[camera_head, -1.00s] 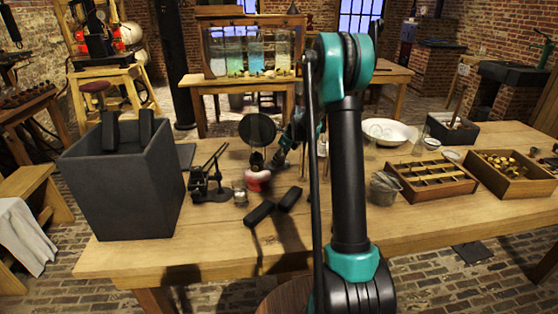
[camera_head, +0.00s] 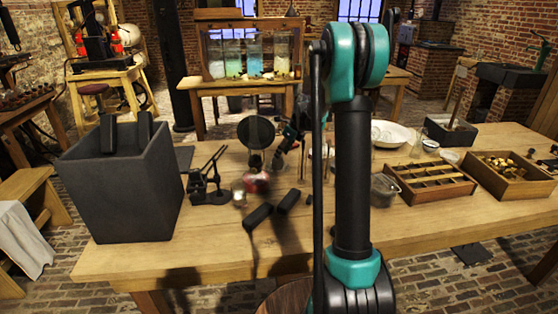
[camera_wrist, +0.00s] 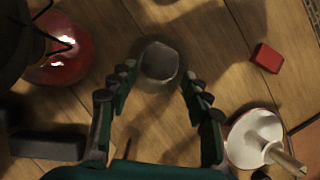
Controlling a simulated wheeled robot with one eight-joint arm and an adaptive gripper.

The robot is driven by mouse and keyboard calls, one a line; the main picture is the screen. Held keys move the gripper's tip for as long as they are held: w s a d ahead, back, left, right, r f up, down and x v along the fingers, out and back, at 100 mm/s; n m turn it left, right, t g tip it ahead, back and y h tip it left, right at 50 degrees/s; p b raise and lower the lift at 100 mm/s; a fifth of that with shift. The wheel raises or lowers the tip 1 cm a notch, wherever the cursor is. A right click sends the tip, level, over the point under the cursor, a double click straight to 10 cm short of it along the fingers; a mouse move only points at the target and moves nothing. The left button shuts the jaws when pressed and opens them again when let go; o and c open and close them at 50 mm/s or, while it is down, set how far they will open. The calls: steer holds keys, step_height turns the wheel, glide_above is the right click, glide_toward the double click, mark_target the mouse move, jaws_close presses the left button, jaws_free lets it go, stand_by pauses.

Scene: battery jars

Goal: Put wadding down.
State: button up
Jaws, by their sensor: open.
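My gripper (camera_wrist: 158,73) is open in the wrist view, its dark fingers spread wide. A grey, roundish piece (camera_wrist: 159,62) shows between and just beyond the fingertips, over the wooden table. It may be the wadding or a small jar holding it; I cannot tell which. A gap shows between it and the fingers on both sides. In the head view my gripper (camera_head: 289,138) is small and partly hidden behind my arm, above the middle of the table. No wadding can be made out clearly there.
A red glossy vessel (camera_wrist: 62,58) and a black block (camera_wrist: 48,146) lie left, a red block (camera_wrist: 267,57) and a white disc with a stem (camera_wrist: 253,138) right. In the head view, a dark bin (camera_head: 125,195) stands left and wooden trays (camera_head: 430,184) right.

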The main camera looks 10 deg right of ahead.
steer(key=v, duration=0.6)
steer(key=s+f+n+h, duration=0.1)
steer(key=s+f+n, duration=0.2)
steer(key=s+n, duration=0.5)
steer(key=s+f+n+h, duration=0.1)
steer(key=s+f+n, duration=0.2)
steer(key=s+n, duration=0.6)
steer(key=s+f+n+h, duration=0.1)
steer(key=s+f+n, duration=0.2)
steer(key=s+n, duration=0.6)
steer(key=shift+s+d+f+t+h, duration=0.1)
steer(key=shift+s+f+t+h, duration=0.1)
steer(key=shift+s, duration=2.7)
steer(key=shift+s+d+f+t+h, duration=0.1)
steer(key=shift+s+t, duration=0.1)
steer(key=shift+s, duration=2.75)
steer(key=shift+s+f+n, duration=0.2)
steer(key=shift+s+n, duration=0.05)
steer(key=shift+n, duration=0.25)
steer(key=shift+o, duration=0.3)
